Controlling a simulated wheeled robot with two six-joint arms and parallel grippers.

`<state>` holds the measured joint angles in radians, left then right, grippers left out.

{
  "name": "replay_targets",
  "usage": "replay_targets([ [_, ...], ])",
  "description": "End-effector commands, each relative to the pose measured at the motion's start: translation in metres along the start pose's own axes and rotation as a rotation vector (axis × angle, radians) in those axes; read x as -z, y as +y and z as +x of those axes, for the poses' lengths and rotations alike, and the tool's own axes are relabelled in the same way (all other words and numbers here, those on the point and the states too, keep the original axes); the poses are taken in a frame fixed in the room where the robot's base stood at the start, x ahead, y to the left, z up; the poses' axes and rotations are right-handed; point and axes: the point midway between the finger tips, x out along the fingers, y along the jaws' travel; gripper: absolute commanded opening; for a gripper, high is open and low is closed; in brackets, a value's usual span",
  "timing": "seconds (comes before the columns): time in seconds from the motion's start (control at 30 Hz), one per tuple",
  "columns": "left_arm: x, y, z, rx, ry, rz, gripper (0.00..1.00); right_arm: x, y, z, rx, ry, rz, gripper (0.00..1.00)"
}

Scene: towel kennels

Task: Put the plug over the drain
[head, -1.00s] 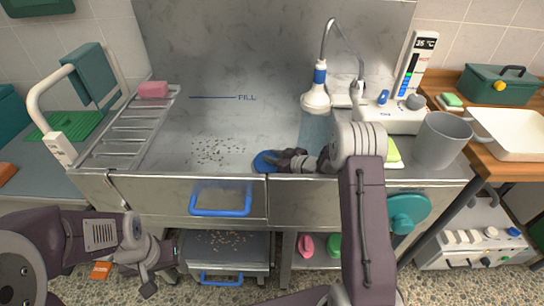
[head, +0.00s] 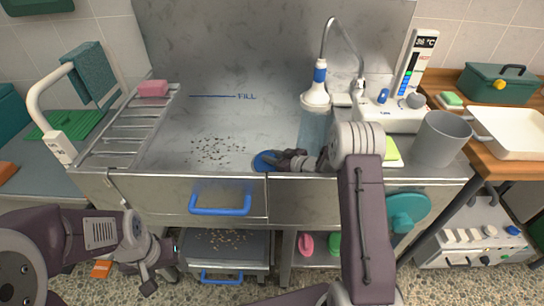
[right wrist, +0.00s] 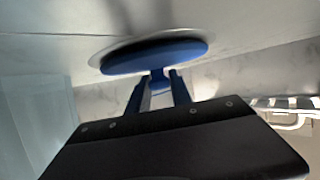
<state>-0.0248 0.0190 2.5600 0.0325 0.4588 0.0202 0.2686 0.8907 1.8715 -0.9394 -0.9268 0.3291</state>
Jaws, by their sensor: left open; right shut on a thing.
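The blue round plug (head: 263,161) is at the front of the steel tub, near its front wall. My right gripper (head: 285,160) is shut on it. In the right wrist view the two fingers of my right gripper (right wrist: 158,88) grip the stem under the blue disc of the plug (right wrist: 155,57). The disc is close to the tub floor, and a pale round rim (right wrist: 97,55), seemingly the drain, shows just past its edge. Most of the drain is hidden by the plug, and I cannot tell whether they touch. My left gripper (head: 162,270) is open and empty, low in front of the tub.
A shower head (head: 314,92) hangs over the tub's right side, with a bluish stream below it. Dark specks (head: 218,149) lie on the tub floor. A rack (head: 128,128) with a pink sponge (head: 153,89) is at left. A grey pail (head: 442,140) stands at right.

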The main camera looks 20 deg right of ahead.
Motion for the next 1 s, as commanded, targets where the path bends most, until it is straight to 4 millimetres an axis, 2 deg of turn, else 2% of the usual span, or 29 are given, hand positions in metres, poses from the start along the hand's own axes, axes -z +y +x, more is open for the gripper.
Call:
replay_targets([
  [0.1,0.0,0.0,0.0,0.0,0.0,0.0,0.66,0.0,0.0,0.0,0.0,0.001,0.0,0.0],
  [0.13,0.0,0.0,0.0,0.0,0.0,0.0,0.66,0.0,0.0,0.0,0.0,0.001,0.0,0.29],
  [0.2,0.0,0.0,0.0,0.0,0.0,0.0,0.66,0.0,0.0,0.0,0.0,0.001,0.0,0.48],
  [0.23,0.0,0.0,0.0,0.0,0.0,0.0,0.66,0.0,0.0,0.0,0.0,0.001,0.0,0.51],
  [0.53,0.0,0.0,0.0,0.0,0.0,0.0,0.66,0.001,0.0,0.0,0.0,0.0,0.0,0.51],
  [0.63,0.0,0.0,0.002,0.0,0.0,0.0,0.66,0.008,0.0,-0.003,0.0,0.002,-0.002,0.51],
  [0.8,0.003,0.001,-0.03,0.0,0.0,0.0,0.66,0.05,0.0,-0.02,-0.001,0.002,-0.002,0.51],
  [1.0,0.009,0.002,-0.084,0.0,0.0,0.0,0.66,0.1,0.0,-0.041,0.0,0.0,0.0,0.51],
])
